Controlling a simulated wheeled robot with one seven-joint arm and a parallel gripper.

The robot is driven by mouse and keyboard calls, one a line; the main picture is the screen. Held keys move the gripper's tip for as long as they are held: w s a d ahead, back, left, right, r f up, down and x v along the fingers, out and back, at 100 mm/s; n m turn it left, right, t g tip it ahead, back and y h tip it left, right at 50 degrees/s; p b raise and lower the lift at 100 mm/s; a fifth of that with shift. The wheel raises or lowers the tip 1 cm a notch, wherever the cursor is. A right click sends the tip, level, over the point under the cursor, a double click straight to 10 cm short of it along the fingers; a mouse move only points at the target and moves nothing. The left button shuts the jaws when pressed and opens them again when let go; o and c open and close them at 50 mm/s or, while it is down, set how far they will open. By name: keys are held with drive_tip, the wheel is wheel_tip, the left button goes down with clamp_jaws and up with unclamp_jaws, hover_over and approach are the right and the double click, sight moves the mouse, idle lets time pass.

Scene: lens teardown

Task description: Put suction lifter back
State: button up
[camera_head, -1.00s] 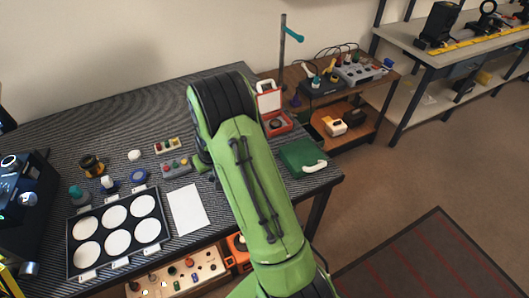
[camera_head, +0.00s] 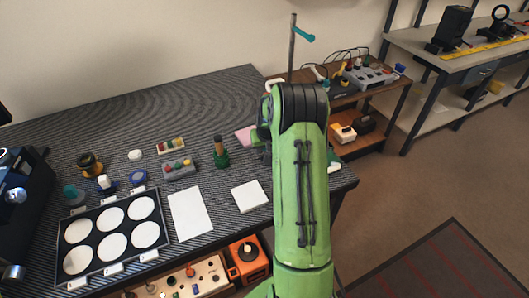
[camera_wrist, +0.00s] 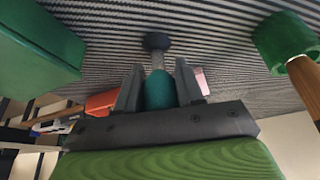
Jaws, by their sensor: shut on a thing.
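The suction lifter shows in the wrist view as a teal handle (camera_wrist: 159,92) with a pale stem and a dark round cup (camera_wrist: 157,40). My gripper (camera_wrist: 160,70) is shut on the teal handle, one dark finger on each side. The cup points away from the gripper, toward the striped table mat. I cannot tell whether the cup touches the mat. In the head view my green arm hides the gripper and the lifter.
A green case (camera_wrist: 40,45) and a green holder with a wooden handle (camera_wrist: 285,38) flank the lifter. A red case (camera_wrist: 102,103) is partly visible. In the head view, a black tray (camera_head: 68,268) of white discs, a white sheet (camera_head: 190,212) and a white square (camera_head: 250,196) lie on the table.

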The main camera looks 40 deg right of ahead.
drive_tip(key=shift+f, duration=0.5)
drive_tip(key=o, duration=1)
